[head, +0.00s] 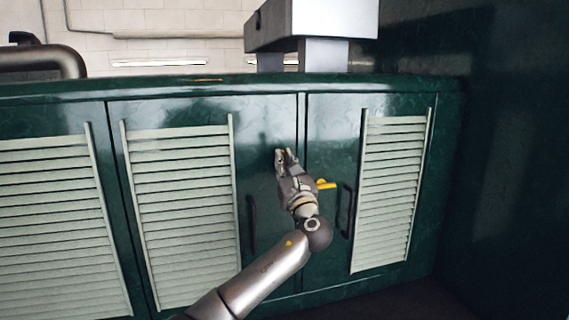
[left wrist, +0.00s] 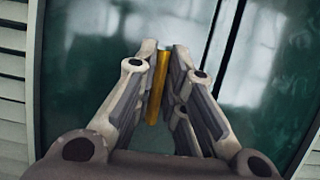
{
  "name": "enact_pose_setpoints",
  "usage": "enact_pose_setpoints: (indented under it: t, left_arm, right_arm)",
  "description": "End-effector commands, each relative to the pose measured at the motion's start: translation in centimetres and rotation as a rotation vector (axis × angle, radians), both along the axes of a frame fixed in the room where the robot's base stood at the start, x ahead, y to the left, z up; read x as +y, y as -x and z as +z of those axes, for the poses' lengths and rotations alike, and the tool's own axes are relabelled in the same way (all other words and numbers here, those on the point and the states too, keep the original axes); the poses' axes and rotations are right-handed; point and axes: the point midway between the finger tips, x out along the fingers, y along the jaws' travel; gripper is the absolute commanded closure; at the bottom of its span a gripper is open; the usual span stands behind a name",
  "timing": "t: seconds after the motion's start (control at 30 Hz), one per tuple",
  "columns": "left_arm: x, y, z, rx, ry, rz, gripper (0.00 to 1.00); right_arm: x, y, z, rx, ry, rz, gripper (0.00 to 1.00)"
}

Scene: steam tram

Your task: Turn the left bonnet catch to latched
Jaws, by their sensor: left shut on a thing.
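My left gripper (head: 283,157) reaches up to the green bonnet door (head: 263,125) left of the middle seam. In the left wrist view its fingers (left wrist: 164,85) are closed on both sides of a yellow catch (left wrist: 157,90), the left one. The catch looks like a narrow bar running roughly along the fingers. In the head view the gripper hides this catch, so I cannot tell its angle on the door. A second yellow catch (head: 326,184) sits on the door to the right of the seam and points roughly sideways. My right gripper is not in view.
Dark handles stand on the left door (head: 252,224) and the right door (head: 347,211), close to my wrist. Pale louvred panels (head: 182,205) flank the doors. A grey box-like fitting (head: 312,22) stands above the bonnet top. A dark green wall (head: 510,150) closes the right side.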

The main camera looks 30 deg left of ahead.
Motion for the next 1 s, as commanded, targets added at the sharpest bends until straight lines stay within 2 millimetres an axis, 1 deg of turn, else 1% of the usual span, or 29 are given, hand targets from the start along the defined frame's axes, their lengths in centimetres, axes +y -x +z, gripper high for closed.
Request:
enact_pose_setpoints:
  t: [0.17,0.37,0.7,1.0]
  left_arm:
    - [0.0,0.0,-0.2,-0.031,0.025,0.000,1.00]
    - [0.0,0.1,-0.5,-0.118,0.100,-0.002,1.00]
    - [0.1,0.3,-0.6,-0.352,0.299,0.000,1.00]
    - [0.3,0.4,-0.5,-0.569,0.484,0.000,1.00]
  right_arm:
    - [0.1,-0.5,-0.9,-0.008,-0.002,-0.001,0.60]
    - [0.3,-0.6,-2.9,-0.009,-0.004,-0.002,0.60]
    - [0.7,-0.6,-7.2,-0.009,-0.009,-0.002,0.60]
    - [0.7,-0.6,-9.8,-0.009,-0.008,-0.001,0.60]
